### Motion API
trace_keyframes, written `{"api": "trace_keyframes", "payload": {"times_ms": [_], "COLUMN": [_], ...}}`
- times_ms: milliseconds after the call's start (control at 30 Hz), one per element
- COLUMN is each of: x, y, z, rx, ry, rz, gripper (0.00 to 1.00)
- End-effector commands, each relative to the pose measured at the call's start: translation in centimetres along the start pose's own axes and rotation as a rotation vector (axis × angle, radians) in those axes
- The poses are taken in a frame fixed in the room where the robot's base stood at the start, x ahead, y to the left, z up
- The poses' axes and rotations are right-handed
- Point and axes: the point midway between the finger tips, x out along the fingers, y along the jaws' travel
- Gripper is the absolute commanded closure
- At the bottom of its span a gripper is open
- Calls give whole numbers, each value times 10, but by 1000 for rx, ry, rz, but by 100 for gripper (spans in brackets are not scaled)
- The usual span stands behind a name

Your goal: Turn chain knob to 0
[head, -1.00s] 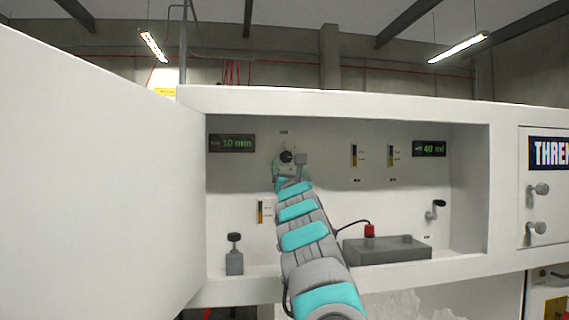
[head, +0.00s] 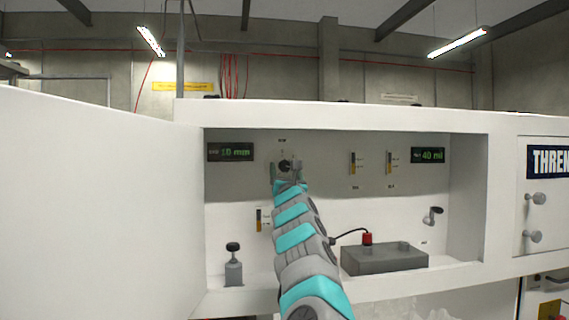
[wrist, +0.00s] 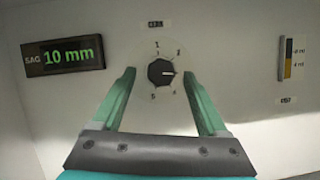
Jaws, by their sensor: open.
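The chain knob (wrist: 161,72) is a dark round dial on the white back panel, with a ring of printed numbers around it. Its light pointer mark faces right in the wrist view. In the head view the knob (head: 285,165) shows just above the end of my arm, partly covered. My gripper (wrist: 159,75) is open, with one green finger on each side of the knob. I see a gap between each finger and the knob; how far the fingertips stand from the panel is hard to tell.
A display reading 10 mm (wrist: 63,55) is left of the knob. A slider gauge (wrist: 291,58) is at right. In the head view, a grey box with a red plug (head: 385,257), a small crank (head: 432,216) and a black-topped lever (head: 233,265) stand in the recess. An open white door (head: 100,200) fills the left.

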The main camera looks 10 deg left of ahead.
Motion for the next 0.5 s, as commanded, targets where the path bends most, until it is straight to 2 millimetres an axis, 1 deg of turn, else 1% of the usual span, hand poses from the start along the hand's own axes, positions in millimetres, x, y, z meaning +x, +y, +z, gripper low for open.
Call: {"api": "trace_keyframes", "payload": {"times_ms": [33,267,500], "x": [4,18,28], "y": [-2,-1,0], "z": [0,4,-1], "rx": [-6,-7,-5], "ry": [3,-2,2], "rz": [-3,-3,-1], "gripper": [24,24,24]}}
